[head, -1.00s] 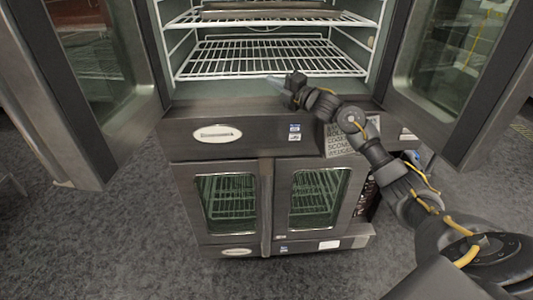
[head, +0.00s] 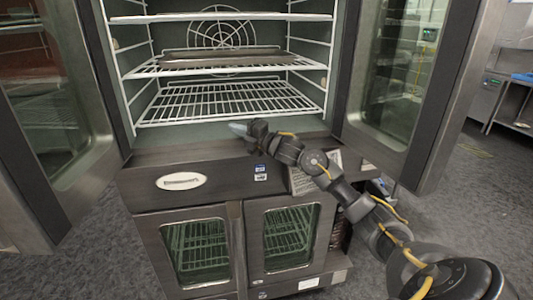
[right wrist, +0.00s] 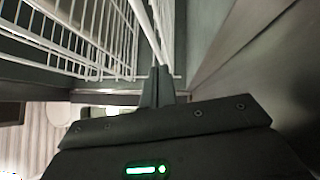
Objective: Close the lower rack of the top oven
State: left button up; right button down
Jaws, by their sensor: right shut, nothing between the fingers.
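The top oven stands with both doors open. Its lower rack (head: 230,100) is an empty white wire rack above the oven floor. Its front edge lies close to the front of the cavity. My right gripper (head: 239,128) is shut and empty, just below and in front of that edge, near its middle. In the right wrist view the shut fingers (right wrist: 157,87) point along white rack wires (right wrist: 95,40) and appear beside a long white bar. I cannot tell whether they touch it. My left gripper is not in view.
A higher rack (head: 140,68) holds a dark flat tray (head: 200,60). Another rack (head: 215,17) is above. The open left door (head: 45,130) and right door (head: 405,90) flank the cavity. A lower oven (head: 240,245) with closed doors stands beneath. Grey floor (head: 480,200) is clear at right.

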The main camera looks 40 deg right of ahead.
jog(key=a+b+v, duration=0.1)
jog(key=b+v, duration=0.2)
jog(key=v, duration=0.7)
jog(key=shift+s+b, duration=0.3)
jog(key=shift+s, duration=0.15)
